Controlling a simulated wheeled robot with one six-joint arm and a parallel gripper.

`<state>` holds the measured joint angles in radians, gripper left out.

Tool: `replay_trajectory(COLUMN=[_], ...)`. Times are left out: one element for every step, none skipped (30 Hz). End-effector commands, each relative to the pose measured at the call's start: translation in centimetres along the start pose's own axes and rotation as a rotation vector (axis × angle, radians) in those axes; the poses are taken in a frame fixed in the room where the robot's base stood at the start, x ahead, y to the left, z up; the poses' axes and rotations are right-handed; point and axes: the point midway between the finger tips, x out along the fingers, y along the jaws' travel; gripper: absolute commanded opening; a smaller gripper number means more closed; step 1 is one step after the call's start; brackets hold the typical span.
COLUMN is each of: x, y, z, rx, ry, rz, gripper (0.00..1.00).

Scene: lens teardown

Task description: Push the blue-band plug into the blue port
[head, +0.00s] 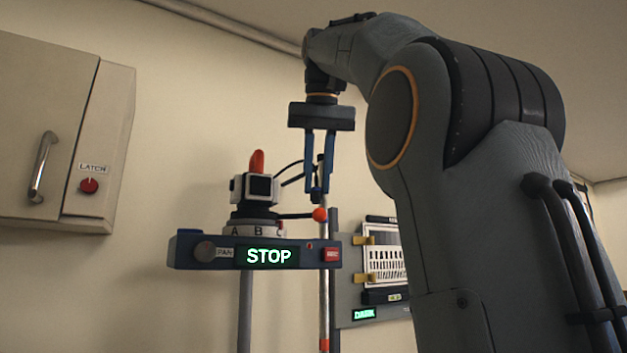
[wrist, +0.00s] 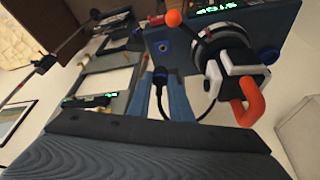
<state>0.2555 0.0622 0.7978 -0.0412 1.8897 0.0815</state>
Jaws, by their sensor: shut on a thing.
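My gripper (head: 317,190) points down in the head view, above the right end of the dark blue control box (head: 200,262). In the wrist view its two fingers (wrist: 160,80) are closed around a small dark plug (wrist: 160,76) with a black cable. I cannot make out a blue band on the plug. A small round blue-ringed port (wrist: 163,46) shows on the box's face in the wrist view, just beyond the plug. The plug looks apart from the port.
A camera-like device with an orange lever (head: 257,162) stands on the box, left of my gripper. An orange ball (head: 320,214) on a rod is close below the fingertips. A panel with a slotted white plate (head: 385,265) is at right. A wall cabinet (head: 50,120) is far left.

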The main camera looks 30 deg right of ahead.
Motion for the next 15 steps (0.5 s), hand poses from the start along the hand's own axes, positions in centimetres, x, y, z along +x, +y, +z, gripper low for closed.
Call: replay_trajectory(x=[0.0,0.0,0.0,0.0,0.0,0.0,0.1,0.1,0.2,0.3,0.3,0.5,0.7,0.9,1.2], y=[0.0,0.0,0.0,0.0,0.0,0.0,0.0,0.0,0.0,0.0,0.0,0.0,0.0,0.0,0.0], z=[0.0,0.0,0.0,0.0,0.0,0.0,0.0,0.0,0.1,0.1,0.1,0.3,0.3,0.4,0.5], rx=[0.000,0.000,0.000,0.000,0.000,0.000,0.000,0.000,0.000,0.000,0.000,0.000,0.000,0.000,0.000], ry=[0.000,0.000,0.000,0.000,0.000,0.000,0.000,-0.001,-0.001,0.000,0.000,-0.001,-0.001,-0.001,-0.002], rz=[0.000,0.000,0.000,0.000,0.000,0.000,0.000,0.000,0.000,0.000,0.000,0.000,0.000,0.000,0.000], gripper=[0.00,0.00,0.00,0.00,0.00,0.00,0.00,0.00,0.00,0.00,0.00,0.00,0.00,0.00,0.00])
